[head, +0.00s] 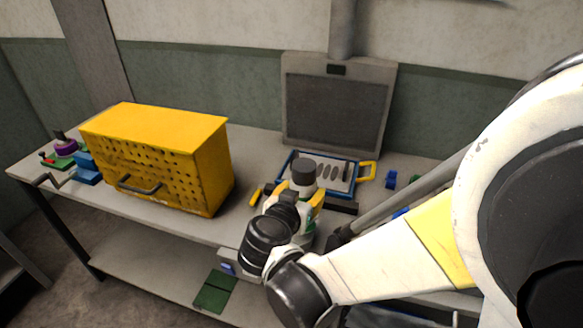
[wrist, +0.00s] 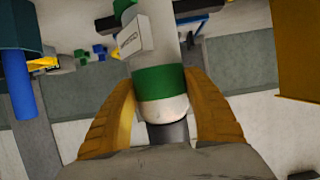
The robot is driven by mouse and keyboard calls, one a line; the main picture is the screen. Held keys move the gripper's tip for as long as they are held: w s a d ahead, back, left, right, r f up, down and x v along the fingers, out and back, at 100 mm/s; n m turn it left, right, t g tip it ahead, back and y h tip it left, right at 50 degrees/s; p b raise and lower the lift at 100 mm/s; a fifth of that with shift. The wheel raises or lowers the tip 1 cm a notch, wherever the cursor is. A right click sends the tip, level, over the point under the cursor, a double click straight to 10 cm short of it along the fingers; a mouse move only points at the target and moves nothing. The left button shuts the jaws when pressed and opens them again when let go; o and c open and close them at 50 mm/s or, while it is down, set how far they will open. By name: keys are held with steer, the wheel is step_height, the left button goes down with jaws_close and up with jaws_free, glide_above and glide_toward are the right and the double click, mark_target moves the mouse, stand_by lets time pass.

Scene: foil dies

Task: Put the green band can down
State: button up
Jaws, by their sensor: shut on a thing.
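The green band can (wrist: 160,82) is white with a green band, and a grey part shows at its near end in the wrist view. The yellow fingers of my gripper (wrist: 161,92) are shut on the can from both sides. The can looks upright, in front of the blue-rimmed tray. Its lower end is hidden in the head view, so I cannot tell whether it touches anything.
The blue-rimmed tray (head: 283,169) with a yellow handle (head: 367,171) lies on the grey bench (head: 258,146), before a dark-faced grey panel (head: 337,108). A yellow perforated box (head: 165,158) stands left. Small blue blocks (head: 391,179) lie right of the tray. A lower shelf (head: 165,272) runs beneath.

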steer(key=shift+s+a+f+b, duration=0.1)
steer(key=shift+a+f+b, duration=0.25)
steer(key=shift+f, duration=0.45)
steer(key=shift+a+f+b, duration=0.15)
steer(key=shift+f+b, duration=0.35)
steer(key=shift+f, duration=0.3)
steer(key=shift+s+a+f+b, duration=0.1)
steer(key=shift+a+f+b, duration=0.25)
steer(key=shift+f, duration=0.45)
steer(key=shift+d, duration=0.1)
steer(key=shift+f, duration=0.1)
steer(key=o, duration=1.4)
